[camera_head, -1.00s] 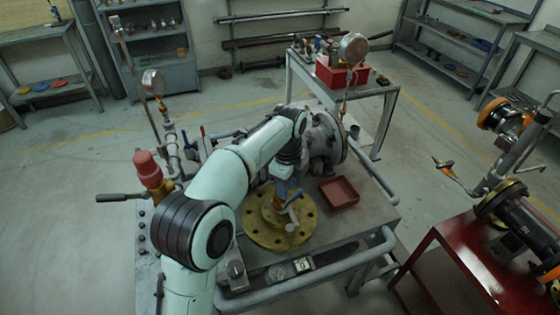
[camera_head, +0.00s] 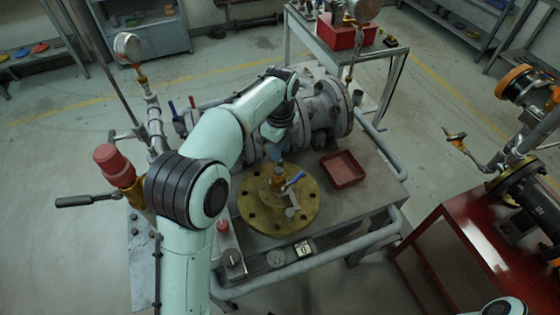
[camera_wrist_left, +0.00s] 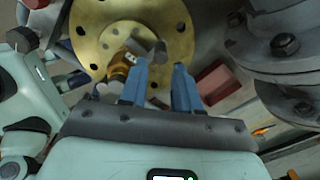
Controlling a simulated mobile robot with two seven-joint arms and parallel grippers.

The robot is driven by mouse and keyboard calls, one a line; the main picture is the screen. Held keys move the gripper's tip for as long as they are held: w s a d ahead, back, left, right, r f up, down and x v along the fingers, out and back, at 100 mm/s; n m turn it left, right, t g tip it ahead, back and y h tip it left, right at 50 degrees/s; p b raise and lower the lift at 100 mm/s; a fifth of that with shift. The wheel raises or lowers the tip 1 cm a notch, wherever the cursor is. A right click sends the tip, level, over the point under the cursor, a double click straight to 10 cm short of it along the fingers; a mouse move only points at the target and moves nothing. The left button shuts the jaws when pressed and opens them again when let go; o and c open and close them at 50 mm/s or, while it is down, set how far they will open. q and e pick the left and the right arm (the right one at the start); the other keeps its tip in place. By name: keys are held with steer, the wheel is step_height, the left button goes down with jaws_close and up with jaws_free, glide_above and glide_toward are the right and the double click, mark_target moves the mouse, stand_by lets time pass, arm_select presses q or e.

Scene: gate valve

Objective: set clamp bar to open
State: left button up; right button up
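A round brass flange (camera_head: 256,216) with bolt holes lies on the grey bench. The flange (camera_wrist_left: 90,50) and the brass fitting (camera_wrist_left: 121,64) show beyond the fingers. My right gripper is not in view.
A red tray (camera_head: 342,168) is right of the flange. A large grey flanged valve (camera_head: 325,112) stands behind. A red-capped valve (camera_head: 115,165) with a black lever is at left. A red table (camera_head: 450,235) with pipework is at right.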

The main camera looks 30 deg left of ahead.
arm_select(q)
step_height(320, 180, down, 5)
steer(key=shift+f+b, duration=0.1)
steer(key=shift+b, duration=0.2)
jaws_close()
steer(key=shift+w, duration=0.1)
